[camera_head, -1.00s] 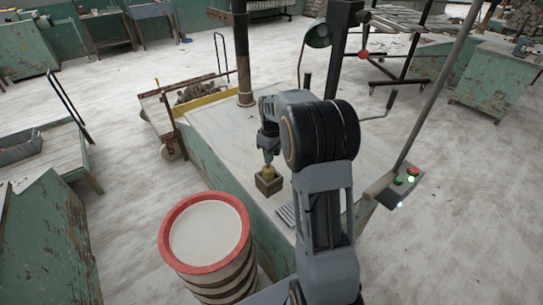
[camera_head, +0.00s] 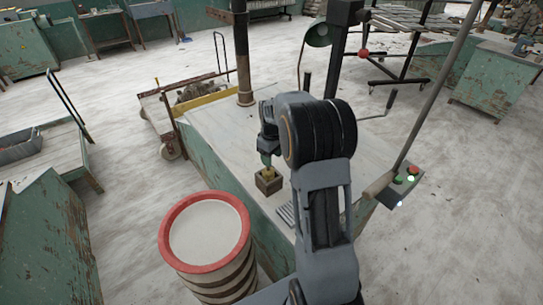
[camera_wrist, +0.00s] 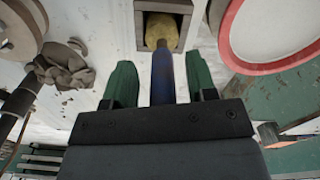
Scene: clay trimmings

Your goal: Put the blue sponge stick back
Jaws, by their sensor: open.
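The blue sponge stick (camera_wrist: 163,78) has a blue handle and a yellow sponge end (camera_wrist: 161,32). The sponge end is inside a small square brown box (camera_wrist: 140,24) at the top of the wrist view. In the head view the box (camera_head: 268,188) stands on the pale tabletop, with the yellow end (camera_head: 268,172) showing at its mouth. My gripper (camera_wrist: 159,62) is open, with green fingers on either side of the blue handle and a visible gap on each side. In the head view my gripper (camera_head: 267,158) is right above the box. The handle is hidden there.
A red-rimmed drum (camera_head: 205,200) stands in front of the table (camera_head: 222,135), left of my arm. A grey slatted piece (camera_head: 286,214) lies near the box. A crumpled cloth (camera_wrist: 62,72) shows in the wrist view. Posts and a lamp (camera_head: 318,36) rise behind.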

